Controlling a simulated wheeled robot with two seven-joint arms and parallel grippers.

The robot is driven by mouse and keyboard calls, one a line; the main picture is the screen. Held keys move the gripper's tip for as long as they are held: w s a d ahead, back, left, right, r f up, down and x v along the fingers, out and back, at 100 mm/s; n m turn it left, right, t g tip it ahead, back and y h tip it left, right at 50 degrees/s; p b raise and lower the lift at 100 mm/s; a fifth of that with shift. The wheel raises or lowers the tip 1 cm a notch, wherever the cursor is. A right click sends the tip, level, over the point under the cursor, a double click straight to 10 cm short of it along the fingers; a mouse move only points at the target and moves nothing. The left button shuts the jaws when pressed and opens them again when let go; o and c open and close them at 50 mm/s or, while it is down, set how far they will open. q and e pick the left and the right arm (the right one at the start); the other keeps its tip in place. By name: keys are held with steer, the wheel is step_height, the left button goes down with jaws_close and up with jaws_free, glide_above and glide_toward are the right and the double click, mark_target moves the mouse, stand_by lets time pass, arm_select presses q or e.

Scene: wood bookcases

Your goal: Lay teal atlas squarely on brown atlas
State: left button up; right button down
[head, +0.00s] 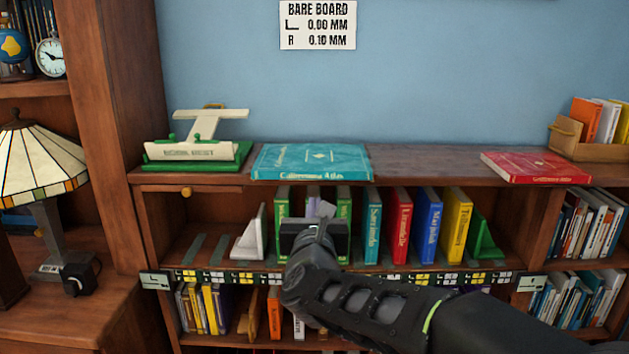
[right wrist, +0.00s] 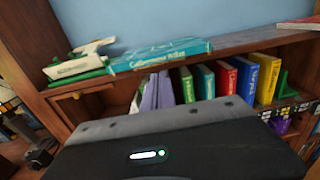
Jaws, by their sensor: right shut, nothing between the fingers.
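The teal atlas (head: 312,162) lies flat on the bookcase's top board, left of its middle. It also shows in the right wrist view (right wrist: 160,55). I cannot make out a brown atlas in either view; a red atlas (head: 535,167) lies flat at the right end of the board. My right gripper (head: 326,212) is shut and empty, below the teal atlas and in front of the upright books on the upper shelf. It hides part of those books. My left gripper is not in view.
A green and white stand (head: 196,150) is close left of the teal atlas. The top board (head: 425,163) is bare between the teal and red atlases. A wooden book box (head: 580,148) stands at the far right. A lamp (head: 42,165) stands at left.

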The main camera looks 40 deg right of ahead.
mark_target(316, 174)
steer(key=p+x, duration=0.4)
steer(key=x, duration=0.9)
steer(key=shift+w+d, duration=0.3)
steer(key=shift+w, duration=0.1)
steer(key=shift+d, duration=0.1)
steer(key=shift+w+d+f+b, duration=0.2)
steer(key=shift+w+d+b, duration=0.15)
steer(key=shift+w+b, duration=0.35)
steer(key=shift+w+d+r+b, duration=0.1)
steer(key=shift+w+d+b, duration=0.15)
steer(key=shift+b, duration=0.1)
steer(key=shift+r, duration=0.1)
